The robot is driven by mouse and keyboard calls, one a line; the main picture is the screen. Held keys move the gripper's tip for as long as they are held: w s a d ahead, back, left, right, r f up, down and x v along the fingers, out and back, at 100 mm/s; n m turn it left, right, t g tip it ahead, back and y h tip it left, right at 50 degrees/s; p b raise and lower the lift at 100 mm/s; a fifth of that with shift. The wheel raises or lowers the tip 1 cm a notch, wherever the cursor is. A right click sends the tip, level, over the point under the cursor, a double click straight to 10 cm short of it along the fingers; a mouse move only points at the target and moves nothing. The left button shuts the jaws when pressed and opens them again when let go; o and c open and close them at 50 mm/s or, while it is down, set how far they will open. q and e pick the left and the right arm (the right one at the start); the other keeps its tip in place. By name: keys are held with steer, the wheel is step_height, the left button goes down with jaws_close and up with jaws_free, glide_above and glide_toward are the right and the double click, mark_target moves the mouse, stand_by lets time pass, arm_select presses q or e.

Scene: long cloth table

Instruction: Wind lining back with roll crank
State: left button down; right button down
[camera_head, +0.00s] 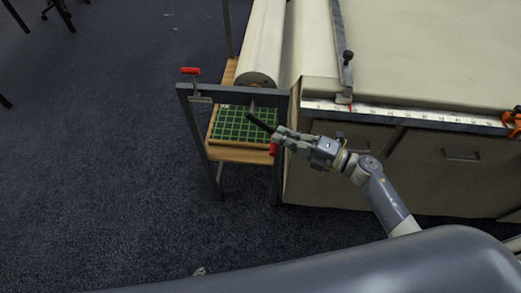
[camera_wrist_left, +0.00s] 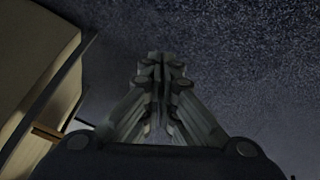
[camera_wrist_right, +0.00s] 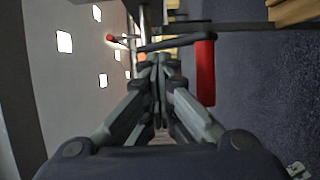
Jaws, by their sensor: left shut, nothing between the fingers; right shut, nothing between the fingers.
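The pale roll (camera_head: 262,45) lies in a dark metal frame at the left end of the long table. Pale lining (camera_head: 425,45) covers the table top. The crank (camera_head: 261,122) is a dark arm at the roll's near end, with a red grip (camera_head: 273,149). My right gripper (camera_head: 275,135) is shut and empty beside the crank. In the right wrist view the red grip (camera_wrist_right: 205,72) hangs just right of my closed fingers (camera_wrist_right: 157,62); I cannot tell whether they touch. My left gripper (camera_wrist_left: 160,62) is shut and empty over dark carpet, outside the head view.
A red-handled lever (camera_head: 190,72) stands on the frame's left corner. A green gridded tray (camera_head: 243,126) sits on a wooden shelf (camera_head: 238,155) below the roll. A metal bar with a black knob (camera_head: 347,57) and an orange clamp (camera_head: 513,120) are on the table. Carpet at left is free.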

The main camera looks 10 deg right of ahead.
arm_select(q)
steer(key=w+d+r+n+t+h, duration=0.25)
steer(key=w+d+r, duration=0.25)
steer(key=w+r, duration=0.25)
steer(key=w+d+r+n+t+h, duration=0.1)
steer(key=w+d+r+n+t, duration=0.3)
steer(key=w+r, duration=0.35)
steer(key=w+d+r+n+t+h, duration=0.2)
steer(key=d+r+n, duration=0.15)
steer(key=r, duration=0.55)
steer(key=w+d+r+n+t+h, duration=0.15)
steer(key=d+r, duration=0.25)
steer(key=r, duration=0.6)
glide_toward(263, 127)
step_height(263, 127, down, 4)
steer(key=w+d, duration=0.2)
steer(key=w, duration=0.1)
steer(key=shift+d+f+n, duration=0.1)
steer(key=shift+d+n, duration=0.1)
steer(key=shift+n, duration=0.15)
steer(key=shift+s+d+n+h, duration=0.15)
steer(key=shift+d+n+h, duration=0.2)
steer(key=shift+d, duration=0.25)
